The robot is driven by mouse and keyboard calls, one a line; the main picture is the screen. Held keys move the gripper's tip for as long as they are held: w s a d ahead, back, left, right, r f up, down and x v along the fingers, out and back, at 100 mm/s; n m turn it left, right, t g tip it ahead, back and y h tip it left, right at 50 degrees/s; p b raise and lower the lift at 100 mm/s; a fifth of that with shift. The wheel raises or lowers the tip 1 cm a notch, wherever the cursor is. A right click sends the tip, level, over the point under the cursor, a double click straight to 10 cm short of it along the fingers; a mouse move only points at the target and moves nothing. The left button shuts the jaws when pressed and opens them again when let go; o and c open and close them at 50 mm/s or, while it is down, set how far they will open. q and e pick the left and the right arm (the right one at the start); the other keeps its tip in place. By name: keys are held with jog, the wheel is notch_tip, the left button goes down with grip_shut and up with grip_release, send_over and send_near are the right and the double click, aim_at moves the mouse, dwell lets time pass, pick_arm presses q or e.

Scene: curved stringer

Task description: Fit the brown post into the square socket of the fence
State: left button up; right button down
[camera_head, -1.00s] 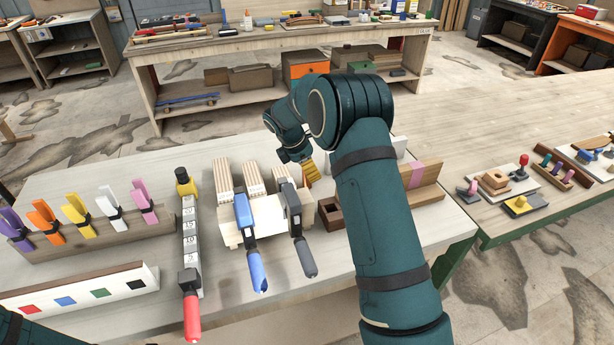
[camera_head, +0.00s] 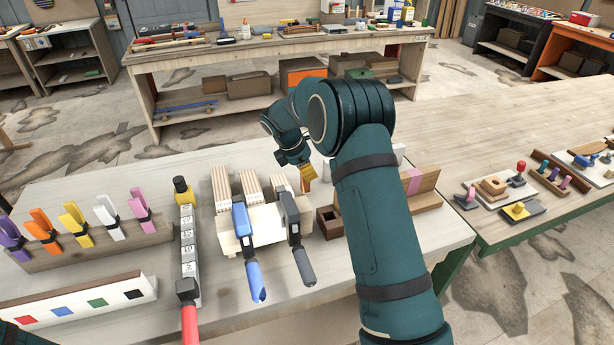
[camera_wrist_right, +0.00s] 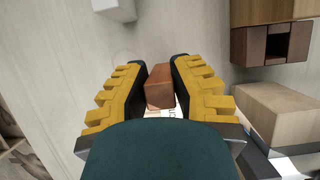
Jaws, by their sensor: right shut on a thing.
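My right gripper (camera_head: 307,180) is shut on the brown post (camera_wrist_right: 159,86). In the right wrist view, the post sits between the yellow fingers (camera_wrist_right: 160,92). The square socket (camera_wrist_right: 277,43) is a dark opening in a brown block at the upper right of that view, apart from the post. In the head view the socket block (camera_head: 329,221) stands just right of the grey clamp, below and right of the gripper. The wooden fence (camera_head: 425,189) with a pink band runs right from behind my right arm, which hides part of it. My left gripper is out of view.
A blue clamp (camera_head: 244,235) and a grey clamp (camera_head: 294,225) hold pale wood strips close left of the gripper. A light wood block (camera_wrist_right: 275,110) lies near the fingers in the wrist view. The tabletop in front of the clamps is bare.

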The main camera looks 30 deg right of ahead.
notch_tip(320, 180, up, 8)
jog(key=shift+f+p, duration=0.25)
jog(key=shift+p, duration=0.15)
jog(key=shift+s+r+m, duration=0.2)
jog(key=shift+r+m, duration=0.15)
jog(key=shift+m, duration=0.05)
jog(key=s+m+g, duration=0.1)
jog(key=m, duration=0.2)
notch_tip(320, 180, up, 8)
jog(key=m+t+y, duration=0.3)
jog(key=m+y, duration=0.6)
jog(key=m, duration=2.3)
send_over(322, 218)
jog(key=d, duration=0.1)
jog(key=f+b, duration=0.1)
jog(key=f, duration=0.7)
jog(key=f+b, duration=0.2)
jog(key=f, duration=0.7)
jog(key=shift+s+d+f, duration=0.1)
jog(key=shift+s+f, duration=0.1)
jog(key=shift+f, duration=0.05)
